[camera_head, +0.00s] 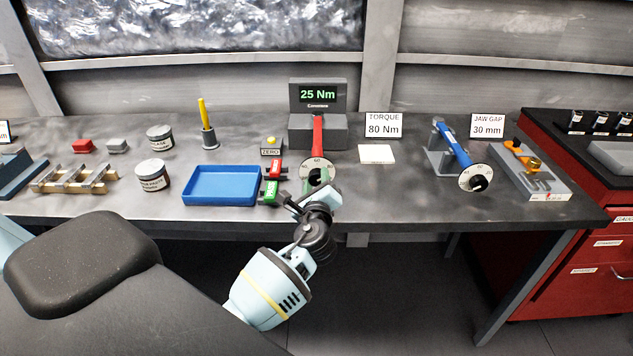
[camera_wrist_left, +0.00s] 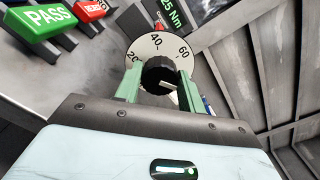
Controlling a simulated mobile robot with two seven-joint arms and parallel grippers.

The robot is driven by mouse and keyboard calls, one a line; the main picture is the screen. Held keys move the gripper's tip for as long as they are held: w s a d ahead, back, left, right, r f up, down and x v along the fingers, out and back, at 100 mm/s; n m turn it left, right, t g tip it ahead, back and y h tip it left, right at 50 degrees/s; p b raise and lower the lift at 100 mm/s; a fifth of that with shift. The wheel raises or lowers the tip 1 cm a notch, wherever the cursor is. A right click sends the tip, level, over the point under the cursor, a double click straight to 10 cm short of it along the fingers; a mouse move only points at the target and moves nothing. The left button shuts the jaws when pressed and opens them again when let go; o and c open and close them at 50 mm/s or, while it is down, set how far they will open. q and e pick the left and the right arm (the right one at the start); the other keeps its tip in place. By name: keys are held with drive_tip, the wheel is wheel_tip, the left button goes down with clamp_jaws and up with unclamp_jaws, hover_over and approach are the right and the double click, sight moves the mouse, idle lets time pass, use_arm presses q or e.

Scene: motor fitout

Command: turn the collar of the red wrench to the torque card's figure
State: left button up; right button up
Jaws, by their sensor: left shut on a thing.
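In the left wrist view the dial (camera_wrist_left: 144,48) shows 20, 40 and 60. My left gripper (camera_head: 316,184) is at the dial's front; in the left wrist view its green fingers (camera_wrist_left: 158,82) are shut on the black collar (camera_wrist_left: 158,70). The torque card (camera_head: 384,124) reads 80 Nm. The display (camera_head: 318,95) reads 25 Nm. The exact collar setting is not clear. My right gripper is not seen.
A green PASS block (camera_head: 269,192) and a red block (camera_head: 275,169) stand just left of the dial, beside a blue tray (camera_head: 222,172). A blue wrench (camera_head: 453,144) rests at the right. A white pad (camera_head: 376,153) lies right of the red wrench, with clear bench around it.

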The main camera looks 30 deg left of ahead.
use_arm(q)
drive_tip(key=shift+r, duration=0.1)
drive_tip(key=o, duration=1)
drive_tip(key=shift+s+d+f, duration=0.2)
drive_tip(key=shift+s+d, duration=0.15)
drive_tip(key=shift+s, duration=0.1)
drive_tip(key=v, duration=0.6)
drive_tip(key=shift+s+d+r, duration=0.1)
drive_tip(key=shift+s+r, duration=0.05)
drive_tip(key=shift+s, duration=0.15)
